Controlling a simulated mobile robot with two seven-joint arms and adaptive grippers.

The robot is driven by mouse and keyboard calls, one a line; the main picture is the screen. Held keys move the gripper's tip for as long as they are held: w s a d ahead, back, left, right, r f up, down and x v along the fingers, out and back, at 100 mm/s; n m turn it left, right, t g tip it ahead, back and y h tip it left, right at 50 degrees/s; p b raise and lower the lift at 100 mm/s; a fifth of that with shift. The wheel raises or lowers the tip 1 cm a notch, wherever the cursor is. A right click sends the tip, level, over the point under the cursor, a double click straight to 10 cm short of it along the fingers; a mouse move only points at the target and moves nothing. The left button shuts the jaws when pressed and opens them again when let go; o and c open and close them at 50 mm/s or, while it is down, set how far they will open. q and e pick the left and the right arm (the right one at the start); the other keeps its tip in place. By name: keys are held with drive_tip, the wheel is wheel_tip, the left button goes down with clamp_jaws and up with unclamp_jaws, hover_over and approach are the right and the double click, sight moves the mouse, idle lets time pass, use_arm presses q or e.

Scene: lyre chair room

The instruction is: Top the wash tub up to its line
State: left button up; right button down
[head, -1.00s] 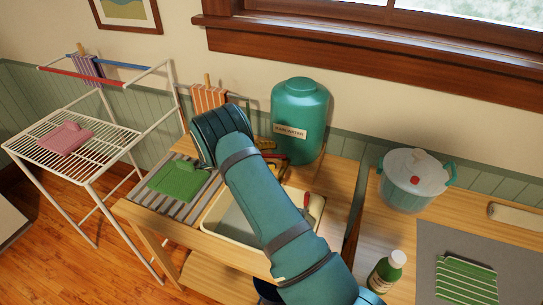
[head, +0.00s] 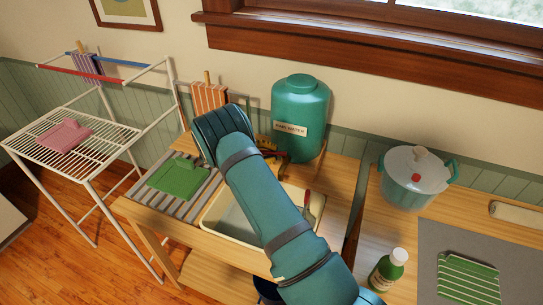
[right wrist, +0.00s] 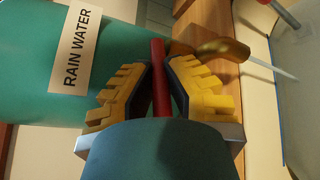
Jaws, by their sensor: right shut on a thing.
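The green rain water container (head: 300,115) stands behind the cream wash tub (head: 232,237). My right gripper (right wrist: 160,85) is shut on a red lever (right wrist: 159,60) beside the container's label. In the right wrist view, a brass spout (right wrist: 222,48) shows past the fingers, and a thin pale stream (right wrist: 272,67) runs from it toward the tub (right wrist: 296,100). My left gripper is out of view.
A green cloth (head: 178,178) lies on the slatted rack left of the tub. A red-handled tool (head: 307,202) is at the tub's right side. A lidded pot (head: 412,185) and a green bottle (head: 387,270) stand on the right counter. A drying rack (head: 75,140) stands left.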

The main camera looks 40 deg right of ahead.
drive_tip(key=shift+w+d+f+m+g+y+b, duration=0.15)
drive_tip(key=shift+m+g+y+b, duration=0.15)
drive_tip(key=shift+m+g+b, duration=0.15)
drive_tip(key=shift+w+d+f+m+g+y+b, duration=0.1)
drive_tip(key=shift+d+m+g+y+b, duration=0.05)
drive_tip(key=shift+m+g+y+b, duration=0.3)
drive_tip(key=shift+w+d+r+m+g+y+b, duration=0.1)
drive_tip(key=shift+d+r+m+g+y+b, duration=0.15)
drive_tip(key=shift+m+g+y+b, duration=0.3)
drive_tip(key=c, duration=0.9)
unclamp_jaws()
drive_tip(key=shift+c, duration=0.2)
drive_tip(key=shift+g, duration=0.25)
drive_tip(key=v, duration=0.7)
drive_tip(key=shift+w+a, duration=0.2)
